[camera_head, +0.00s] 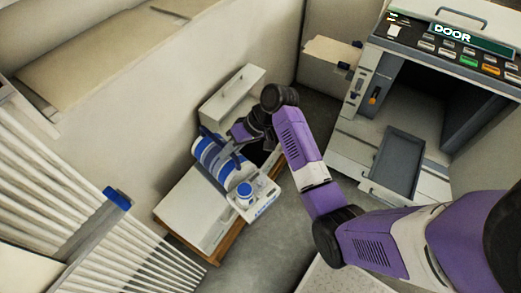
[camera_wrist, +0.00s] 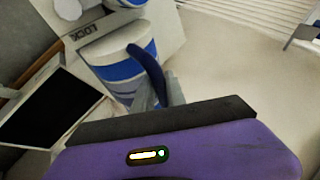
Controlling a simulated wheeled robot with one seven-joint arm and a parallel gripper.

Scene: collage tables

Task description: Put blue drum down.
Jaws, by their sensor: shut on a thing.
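The blue drum (camera_head: 211,158), a white cylinder with wide blue bands, is at the far side of a low white-topped table (camera_head: 185,212) with a wooden edge. My gripper (camera_head: 236,143) reaches it from the upper right and is shut on it. I cannot tell whether the drum's base touches the table.
A white unit with a blue-topped round part (camera_head: 245,190) stands close beside the drum on the table. A machine with a DOOR panel (camera_head: 454,34) and dark tray (camera_head: 398,163) is at right. The table's front left is clear.

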